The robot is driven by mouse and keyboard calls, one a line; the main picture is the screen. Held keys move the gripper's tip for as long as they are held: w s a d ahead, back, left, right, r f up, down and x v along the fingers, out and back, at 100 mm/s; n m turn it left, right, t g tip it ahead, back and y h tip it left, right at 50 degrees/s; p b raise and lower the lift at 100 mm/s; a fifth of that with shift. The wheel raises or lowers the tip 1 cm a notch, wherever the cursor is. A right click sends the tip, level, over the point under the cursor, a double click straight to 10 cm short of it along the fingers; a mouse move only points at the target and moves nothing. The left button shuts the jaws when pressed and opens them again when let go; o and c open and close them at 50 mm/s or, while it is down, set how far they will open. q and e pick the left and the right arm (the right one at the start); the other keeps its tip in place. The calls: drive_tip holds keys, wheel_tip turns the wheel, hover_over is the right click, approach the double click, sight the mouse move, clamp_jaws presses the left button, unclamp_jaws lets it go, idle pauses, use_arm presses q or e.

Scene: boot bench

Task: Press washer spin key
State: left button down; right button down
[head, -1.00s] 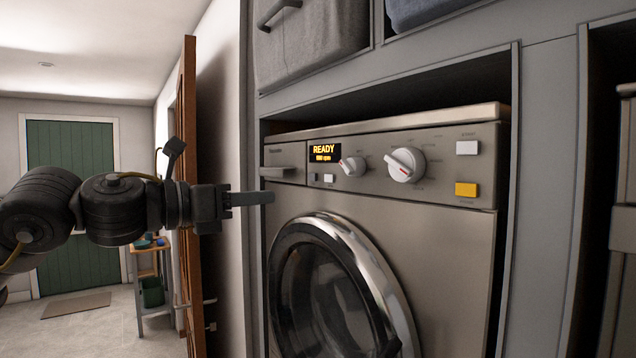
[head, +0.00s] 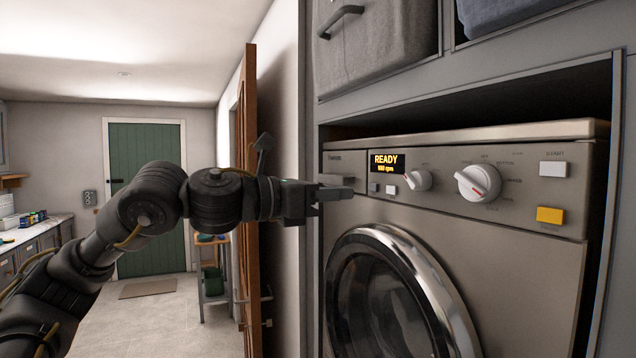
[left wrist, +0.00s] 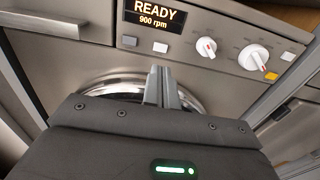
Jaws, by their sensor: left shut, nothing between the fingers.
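The washer (head: 400,222) stands in a grey cabinet recess. Its display (head: 387,163) reads READY with a small rpm line, which the left wrist view shows as 900 rpm (left wrist: 153,17). Below it sit two small keys: a grey one (head: 374,187) and a white one (head: 390,189). The left wrist view also shows the grey key (left wrist: 129,41) and white key (left wrist: 160,47). My left gripper (head: 350,193) is shut and empty, its fingertips left of the keys in the head view. In the wrist view the fingertips (left wrist: 160,72) lie just below the white key; contact is not visible.
Right of the keys are a small knob (head: 418,180), a large dial (head: 478,183), a white button (head: 553,169) and a yellow button (head: 550,215). The round door (head: 460,320) lies below. A brown door (head: 249,200) stands behind my left arm.

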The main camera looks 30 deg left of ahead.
sight(390, 190)
use_arm(q)
drive_tip(key=p+x, duration=0.3)
drive_tip(key=x, duration=0.3)
drive_tip(key=shift+w+d+r, duration=0.15)
drive_tip(key=shift+w+r, duration=0.05)
drive_tip(key=shift+p+x, duration=0.5)
drive_tip(key=shift+x, duration=0.35)
drive_tip(key=shift+f, duration=0.2)
